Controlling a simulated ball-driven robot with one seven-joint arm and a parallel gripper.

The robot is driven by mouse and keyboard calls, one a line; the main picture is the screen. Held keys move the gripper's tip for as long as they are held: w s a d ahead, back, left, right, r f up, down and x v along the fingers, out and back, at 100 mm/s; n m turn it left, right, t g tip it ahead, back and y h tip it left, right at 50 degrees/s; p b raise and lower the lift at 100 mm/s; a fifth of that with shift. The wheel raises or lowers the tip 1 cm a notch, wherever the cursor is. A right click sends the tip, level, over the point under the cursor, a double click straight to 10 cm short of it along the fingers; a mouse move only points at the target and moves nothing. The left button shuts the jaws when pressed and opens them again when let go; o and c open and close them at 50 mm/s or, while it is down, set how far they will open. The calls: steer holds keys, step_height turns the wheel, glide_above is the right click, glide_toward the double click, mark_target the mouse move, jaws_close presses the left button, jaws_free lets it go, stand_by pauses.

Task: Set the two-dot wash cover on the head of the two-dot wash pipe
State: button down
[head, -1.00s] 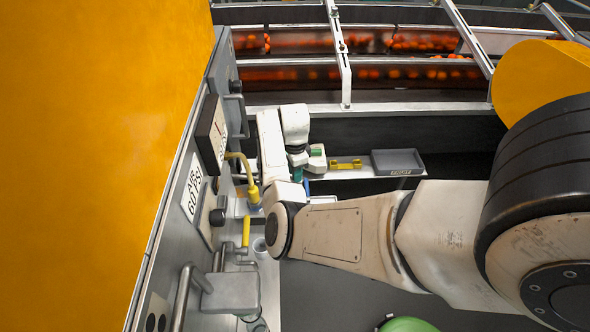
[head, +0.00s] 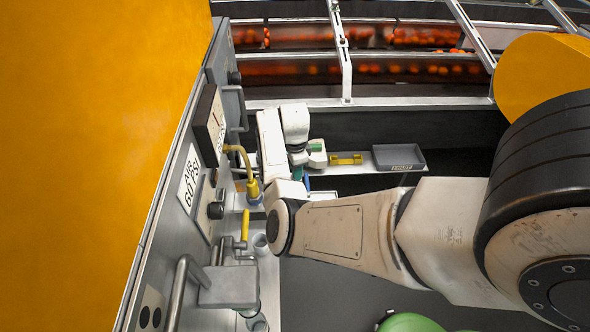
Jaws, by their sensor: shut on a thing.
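My gripper (head: 310,157) is at the end of my folded arm, above the narrow shelf behind the machine's side. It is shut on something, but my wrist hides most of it. A green patch and a small teal part show there, and I cannot tell whether either is the wash cover. A white label with two black dots (head: 150,310) is on the grey panel at lower left. Short upright pipes stand along the ledge beside the panel: one (head: 260,243) in the middle and another (head: 257,324) near the bottom edge. I cannot tell which belongs to the label.
A yellow bent pipe (head: 247,165) rises close left of my arm. A yellow lever (head: 245,226) and a grey box with a bent tube (head: 229,288) stick out from the panel. A yellow piece (head: 346,159) and a grey tray (head: 400,158) are on the shelf.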

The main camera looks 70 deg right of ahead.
steer(key=shift+f+b, duration=0.3)
steer(key=shift+f, duration=0.15)
steer(key=c, duration=0.8)
jaws_free()
step_height(320, 180, up, 11)
steer(key=shift+f, duration=0.1)
